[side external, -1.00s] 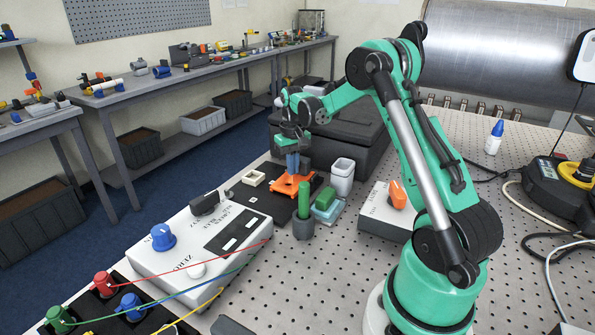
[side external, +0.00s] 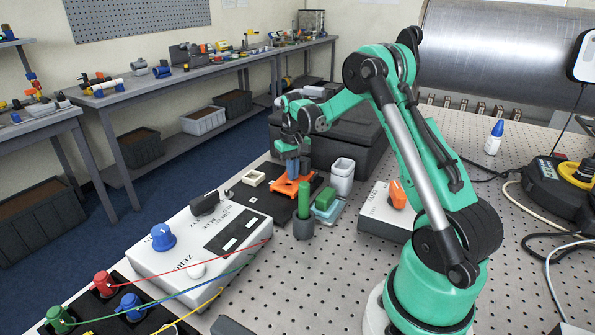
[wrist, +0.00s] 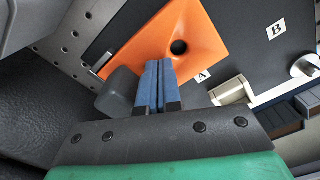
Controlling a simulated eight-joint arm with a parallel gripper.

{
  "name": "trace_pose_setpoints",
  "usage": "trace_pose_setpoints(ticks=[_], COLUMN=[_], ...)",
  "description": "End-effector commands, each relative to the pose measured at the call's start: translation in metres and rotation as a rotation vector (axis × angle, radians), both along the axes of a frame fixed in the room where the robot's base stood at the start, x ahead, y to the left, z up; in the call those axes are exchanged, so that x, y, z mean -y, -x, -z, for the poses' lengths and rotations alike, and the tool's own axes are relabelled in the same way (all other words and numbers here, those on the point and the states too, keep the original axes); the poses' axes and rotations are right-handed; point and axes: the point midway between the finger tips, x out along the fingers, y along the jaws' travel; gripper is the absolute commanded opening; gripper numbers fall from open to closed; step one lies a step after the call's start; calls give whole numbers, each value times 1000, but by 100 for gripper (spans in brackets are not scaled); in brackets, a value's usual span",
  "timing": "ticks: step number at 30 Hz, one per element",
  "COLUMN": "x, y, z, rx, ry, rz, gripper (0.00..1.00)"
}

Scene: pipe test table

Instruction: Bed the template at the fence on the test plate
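The orange template (side external: 291,187) lies on the dark test plate (side external: 249,198) in the side view. In the wrist view the template (wrist: 201,40) shows a dark round hole and sloping faces, with part of it behind my fingers. My gripper (side external: 292,174) points down at the template. In the wrist view the blue fingers of my gripper (wrist: 158,66) are side by side with only a thin dark seam, and their tips overlap the template's near side. I see nothing between them; contact is unclear. I cannot clearly identify the fence.
Labels A (wrist: 202,76) and B (wrist: 277,29) mark the plate. A cream block (side external: 253,178) sits left of the template. A green rod in a grey holder (side external: 303,228), a green block (side external: 325,199) and a pale container (side external: 342,176) stand close on the right.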

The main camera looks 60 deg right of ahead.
Motion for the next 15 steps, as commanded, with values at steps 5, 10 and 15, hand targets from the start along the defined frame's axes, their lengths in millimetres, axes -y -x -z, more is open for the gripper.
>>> trace_pose_setpoints(ticks=[5, 10, 15], x=[0, 0, 0], y=[0, 0, 0], z=[0, -8, -22], rx=[0, 0, 0], ry=[0, 0, 0], rz=[0, 0, 0], gripper=[0, 0, 0])
